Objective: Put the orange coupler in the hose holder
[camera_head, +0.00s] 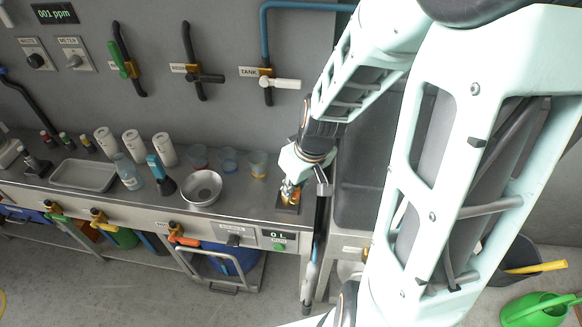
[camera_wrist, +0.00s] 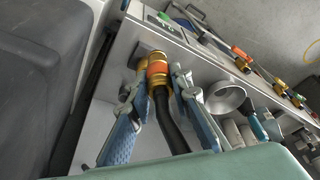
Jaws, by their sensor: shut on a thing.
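The orange coupler (camera_wrist: 158,68) is a brass fitting with an orange band on the end of a black hose (camera_wrist: 170,125). It lies between the two blue fingers of my gripper (camera_wrist: 158,82) in the wrist view. In the head view my gripper (camera_head: 291,186) is low over the right end of the steel counter, with brass showing at its tip. A dark square block (camera_head: 287,207) sits on the counter right beneath; it also shows beside the coupler in the wrist view (camera_wrist: 144,54). I cannot tell whether this block is the hose holder, or whether the coupler touches it.
A metal bowl (camera_head: 201,188) and several cups and bottles stand on the counter (camera_head: 240,210) to the left. A dark sink basin (camera_head: 360,185) lies to the right. Brass fittings with coloured handles (camera_head: 176,230) line the counter front. A green watering can (camera_head: 540,310) stands on the floor.

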